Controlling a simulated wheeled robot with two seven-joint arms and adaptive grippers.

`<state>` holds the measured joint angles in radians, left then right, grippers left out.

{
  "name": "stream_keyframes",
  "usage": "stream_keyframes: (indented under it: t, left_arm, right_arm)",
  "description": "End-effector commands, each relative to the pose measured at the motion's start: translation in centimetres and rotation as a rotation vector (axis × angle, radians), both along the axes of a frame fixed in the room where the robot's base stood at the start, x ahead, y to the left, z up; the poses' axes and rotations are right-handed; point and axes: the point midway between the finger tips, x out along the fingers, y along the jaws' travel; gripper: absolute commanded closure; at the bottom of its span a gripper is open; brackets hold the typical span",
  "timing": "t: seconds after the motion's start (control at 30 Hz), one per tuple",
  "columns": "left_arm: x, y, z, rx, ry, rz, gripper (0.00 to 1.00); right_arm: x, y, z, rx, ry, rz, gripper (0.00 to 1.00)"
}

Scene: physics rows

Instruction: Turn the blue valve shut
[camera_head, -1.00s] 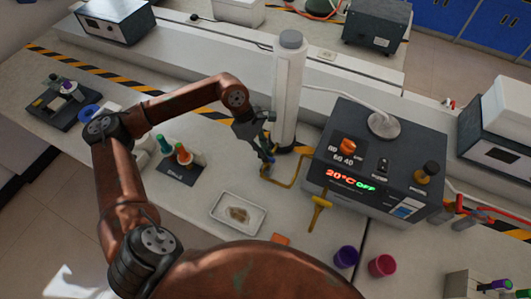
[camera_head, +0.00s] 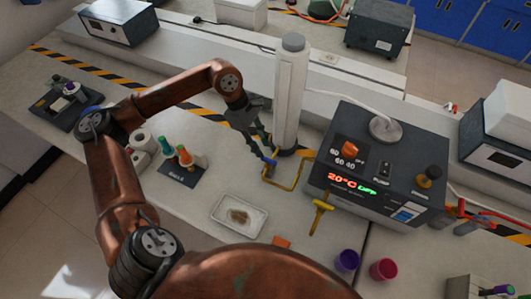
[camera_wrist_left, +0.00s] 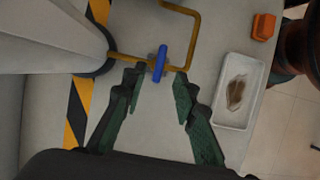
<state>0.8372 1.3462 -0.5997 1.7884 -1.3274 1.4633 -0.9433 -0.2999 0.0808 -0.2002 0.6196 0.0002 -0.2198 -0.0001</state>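The blue valve (camera_head: 269,164) is a small bar handle on a thin yellow pipe (camera_head: 292,186), beside the white column. In the left wrist view the blue handle (camera_wrist_left: 159,64) lies crosswise to the pipe run (camera_wrist_left: 130,58) it sits on. My left gripper (camera_head: 259,146) is close to the valve, above and behind it in the head view. In the left wrist view its fingers (camera_wrist_left: 156,84) are apart with nothing between them, and the handle lies just beyond the fingertips. I cannot tell whether a fingertip touches it. My right gripper is not in view.
The white column (camera_head: 290,95) stands right behind the valve. A dark control box (camera_head: 375,170) is to the right, with a yellow T-shaped piece (camera_head: 320,216) before it. A white tray (camera_head: 258,227), an orange block (camera_head: 281,242) and a bottle rack (camera_head: 182,173) are nearby.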

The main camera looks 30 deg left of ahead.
Motion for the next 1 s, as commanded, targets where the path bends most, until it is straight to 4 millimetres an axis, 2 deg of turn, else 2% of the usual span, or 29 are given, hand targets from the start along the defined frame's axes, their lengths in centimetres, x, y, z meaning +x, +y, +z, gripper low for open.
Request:
stream_keyframes:
  t: [0.2, 0.4, 1.0]
  left_arm:
    - [0.0, 1.7, 3.9, 0.001, -0.002, 0.003, 0.73]
    - [-0.1, 2.4, 5.6, 0.001, -0.001, 0.0, 0.73]
    - [-0.1, 2.5, 6.0, 0.0, -0.001, 0.0, 0.73]
  right_arm:
    - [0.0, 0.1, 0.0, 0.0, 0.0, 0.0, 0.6]
    - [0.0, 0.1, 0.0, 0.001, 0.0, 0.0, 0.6]
    - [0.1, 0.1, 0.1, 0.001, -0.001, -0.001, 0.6]
